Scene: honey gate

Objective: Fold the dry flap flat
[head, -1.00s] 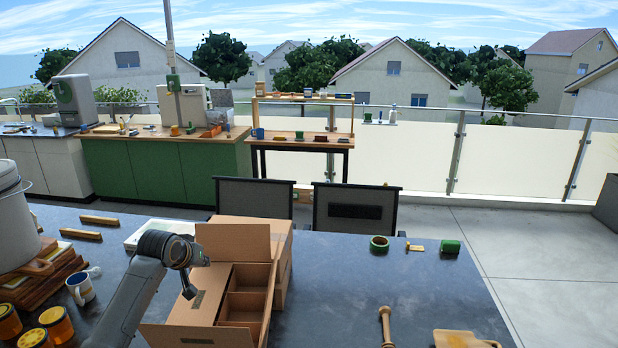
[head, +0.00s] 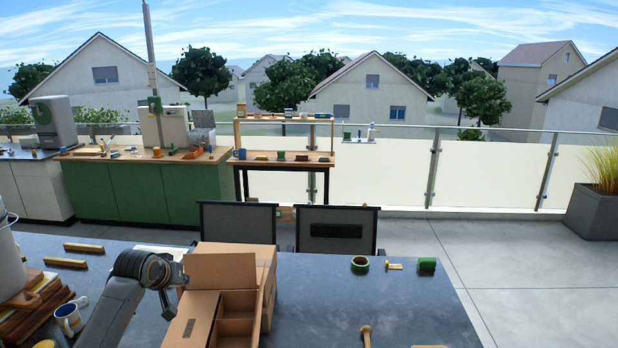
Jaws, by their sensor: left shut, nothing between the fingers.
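An open cardboard box (head: 250,302) with inner dividers stands on the dark table. Its back flap (head: 220,271) stands up. A left panel (head: 190,320) with a dark patch lies over the left part of the box, and the compartments on the right are uncovered. I cannot tell which flap is the dry one. My left gripper (head: 165,304) is shut and empty, pointing down just left of the box, near that panel; I cannot tell whether it touches. The front of the box is cut off by the picture's lower edge. My right gripper is not in view.
Another cardboard box (head: 270,262) stands close behind. A blue-and-white mug (head: 69,319) and wooden boards (head: 28,318) are at left. The table's middle right is mostly clear.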

